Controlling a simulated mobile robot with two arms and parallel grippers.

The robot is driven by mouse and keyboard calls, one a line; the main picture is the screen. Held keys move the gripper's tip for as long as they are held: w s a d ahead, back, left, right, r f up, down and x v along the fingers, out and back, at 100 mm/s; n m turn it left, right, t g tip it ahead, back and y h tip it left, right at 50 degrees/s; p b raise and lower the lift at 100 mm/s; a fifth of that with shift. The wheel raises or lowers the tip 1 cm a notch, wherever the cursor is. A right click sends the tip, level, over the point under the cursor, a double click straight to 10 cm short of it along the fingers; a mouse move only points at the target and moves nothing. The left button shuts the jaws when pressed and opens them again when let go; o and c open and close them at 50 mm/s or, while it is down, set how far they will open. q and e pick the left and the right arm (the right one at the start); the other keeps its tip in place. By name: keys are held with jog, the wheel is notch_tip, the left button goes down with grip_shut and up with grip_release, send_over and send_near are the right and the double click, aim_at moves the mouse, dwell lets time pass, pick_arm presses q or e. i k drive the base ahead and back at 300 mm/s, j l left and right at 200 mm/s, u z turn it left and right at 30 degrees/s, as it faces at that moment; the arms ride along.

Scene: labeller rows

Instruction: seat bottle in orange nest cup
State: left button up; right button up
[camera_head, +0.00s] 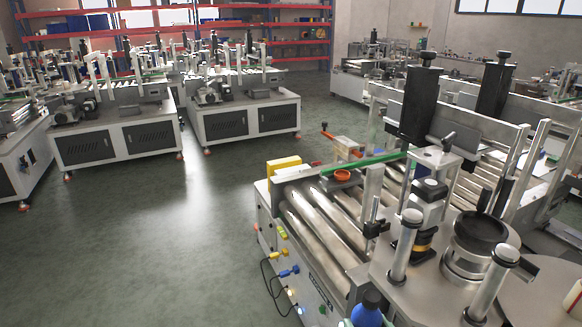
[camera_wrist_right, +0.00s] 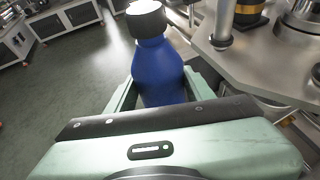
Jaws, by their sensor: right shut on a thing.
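The blue bottle (camera_wrist_right: 163,72) with a black cap (camera_wrist_right: 146,18) is between the pale green fingers of my right gripper (camera_wrist_right: 160,95) in the right wrist view, and the gripper is shut on it. The cup looks empty. My left gripper is not in view.
Metal conveyor rollers (camera_head: 328,230) lie between the bottle and the cup. A yellow block (camera_head: 284,167) and a green rail (camera_head: 365,163) are near the cup. Metal posts (camera_head: 405,245) and a black-topped cylinder (camera_head: 478,235) stand at the right. Open floor (camera_head: 190,230) lies left.

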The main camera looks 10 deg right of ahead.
aim_at(342, 178)
jog(key=i+j+u, duration=0.25)
jog(key=i, duration=0.35)
jog(key=i+u, duration=0.2)
jog(key=i, duration=0.4)
jog(key=i+z, duration=0.25)
jog(key=z, duration=0.15)
jog(key=i+j+z, duration=0.2)
jog(key=z, duration=0.15)
jog(key=i+j+z, duration=0.2)
jog(key=z, duration=0.2)
jog(key=i+j+z, duration=0.25)
jog(key=z, duration=0.15)
